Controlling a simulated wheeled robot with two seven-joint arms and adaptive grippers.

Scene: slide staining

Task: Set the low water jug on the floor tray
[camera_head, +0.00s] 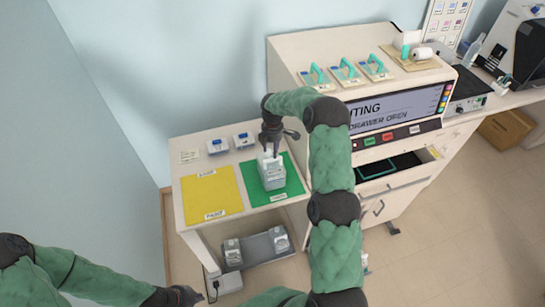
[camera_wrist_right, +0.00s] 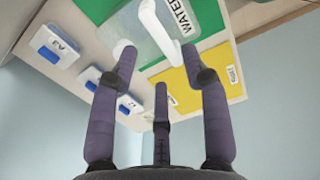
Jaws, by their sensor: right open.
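A grey jug (camera_head: 271,173) stands on the green mat (camera_head: 290,186). In the right wrist view the jug (camera_wrist_right: 135,22) carries a WATER label and a white handle (camera_wrist_right: 160,30). My right gripper (camera_head: 270,145) is directly above it. Its fingers (camera_wrist_right: 158,68) are spread, with the handle just beyond and between their tips; I cannot tell whether they touch. The floor tray (camera_head: 258,262) lies under the table and bears two grey jugs, one at left (camera_head: 232,252) and one at right (camera_head: 279,239). My left gripper (camera_head: 182,296) is low at the bottom edge, its fingers unclear.
A yellow mat (camera_head: 212,192) lies left of the green one. A white cabinet (camera_head: 350,135) with an open drawer (camera_head: 395,172) is at right.

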